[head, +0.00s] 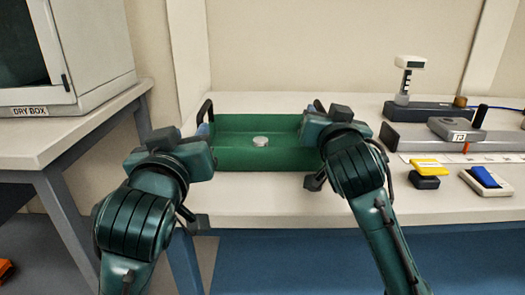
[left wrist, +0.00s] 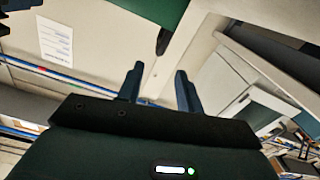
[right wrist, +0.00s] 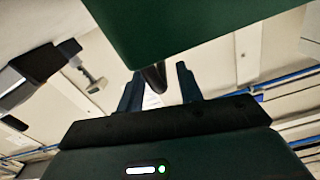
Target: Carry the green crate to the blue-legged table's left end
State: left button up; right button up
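The green crate (head: 235,124) sits on the left end of the pale-topped table (head: 290,190) with the blue leg (head: 183,262). It has a dark handle (head: 205,111) on its left end; the right-end handle is mostly hidden by my right gripper. A small silver round piece (head: 261,141) lies inside it. My left gripper (head: 203,131) is at the left handle; in the left wrist view its fingers (left wrist: 157,82) are apart, with the handle (left wrist: 163,41) just beyond the tips. My right gripper (right wrist: 158,78) is open at the right handle (right wrist: 154,77), which shows between its fingers.
A grey-legged table (head: 60,140) with a dry box (head: 85,50) stands to the left, across a gap. Right of the crate are a stand instrument (head: 410,80), a grey rail (head: 440,137), a yellow-topped block (head: 428,168) and a blue-and-white piece (head: 485,180). The front strip is clear.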

jog(key=s, duration=0.9)
jog(key=shift+s, duration=0.15)
pick_arm(q)
jog(key=shift+r, duration=0.15)
pick_arm(e)
jog(key=shift+r, duration=0.1)
